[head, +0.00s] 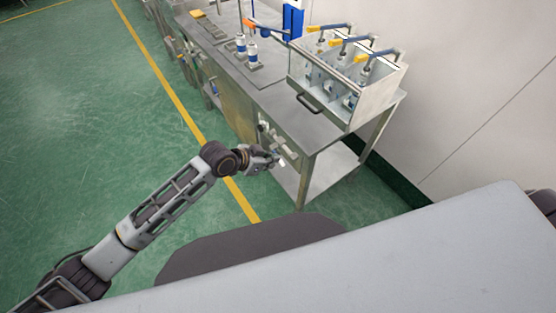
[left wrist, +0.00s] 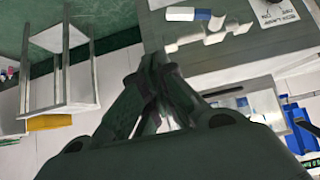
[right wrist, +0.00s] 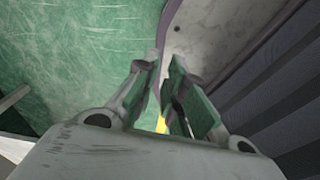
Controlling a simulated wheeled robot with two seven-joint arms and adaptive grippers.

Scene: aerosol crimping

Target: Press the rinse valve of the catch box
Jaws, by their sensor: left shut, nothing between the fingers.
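The catch box seems to be the metal box (head: 366,108) with a dark front handle on the bench. Below the bench top, a front panel (head: 286,150) carries small pale fittings; I cannot tell which one is the rinse valve. My left gripper (head: 276,161) is at this panel, close to the lowest fittings; contact cannot be told. In the left wrist view my left gripper (left wrist: 158,62) is shut and empty, with a blue-and-white fitting (left wrist: 190,14) and pale knobs (left wrist: 208,38) just beyond its tips.
Several yellow-handled clamps (head: 345,40) stand in the box. Blue-and-white cans (head: 252,55) stand on the bench (head: 270,98). A printed label (left wrist: 275,12) is on the panel. Green floor (head: 80,110) is free left of the bench; a white wall (head: 470,80) stands behind it.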

